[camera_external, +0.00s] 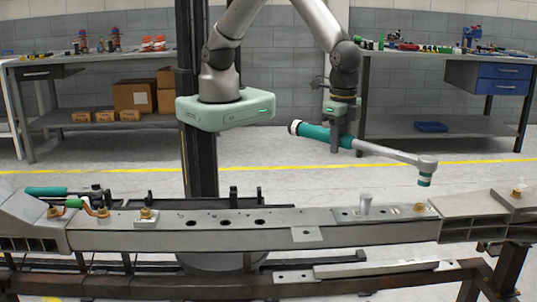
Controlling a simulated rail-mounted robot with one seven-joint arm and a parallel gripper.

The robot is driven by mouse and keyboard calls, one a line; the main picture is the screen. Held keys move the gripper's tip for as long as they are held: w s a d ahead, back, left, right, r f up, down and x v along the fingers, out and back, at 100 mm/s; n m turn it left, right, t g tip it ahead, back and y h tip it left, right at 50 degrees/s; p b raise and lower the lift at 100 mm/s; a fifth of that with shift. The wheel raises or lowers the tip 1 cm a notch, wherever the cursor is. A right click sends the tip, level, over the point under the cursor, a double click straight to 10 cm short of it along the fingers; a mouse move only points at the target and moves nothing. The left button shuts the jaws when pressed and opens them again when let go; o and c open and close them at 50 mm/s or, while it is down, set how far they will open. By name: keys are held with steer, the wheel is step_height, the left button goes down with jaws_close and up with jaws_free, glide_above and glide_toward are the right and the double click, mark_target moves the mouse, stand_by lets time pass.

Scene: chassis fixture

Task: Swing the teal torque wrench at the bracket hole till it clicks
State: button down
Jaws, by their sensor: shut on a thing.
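The teal torque wrench (383,150) is held in the air above the right part of the chassis beam. I cannot tell which hole is the bracket hole.
The chassis beam (270,240) spans the front, with several holes and brass fittings. A teal-handled tool (46,191) and a green-and-orange piece (75,203) lie at its left end. Workbenches (440,55) stand behind. The air around the wrench is free.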

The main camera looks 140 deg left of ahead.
steer(key=shift+w+f+b, duration=0.1)
steer(key=shift+f+b, duration=0.75)
steer(key=shift+f, duration=1)
steer(key=shift+f+b, duration=0.85)
steer(key=shift+f, duration=0.2)
steer(key=shift+a, duration=0.25)
steer(key=shift+a+m, duration=0.4)
steer(key=shift+a, duration=0.2)
steer(key=shift+a, duration=0.2)
steer(key=shift+a+m, duration=0.4)
steer(key=shift+a, duration=0.2)
steer(key=shift+a, duration=0.25)
steer(key=shift+a+f+m, duration=0.1)
steer(key=shift+a+m, duration=0.3)
steer(key=shift+a, duration=0.05)
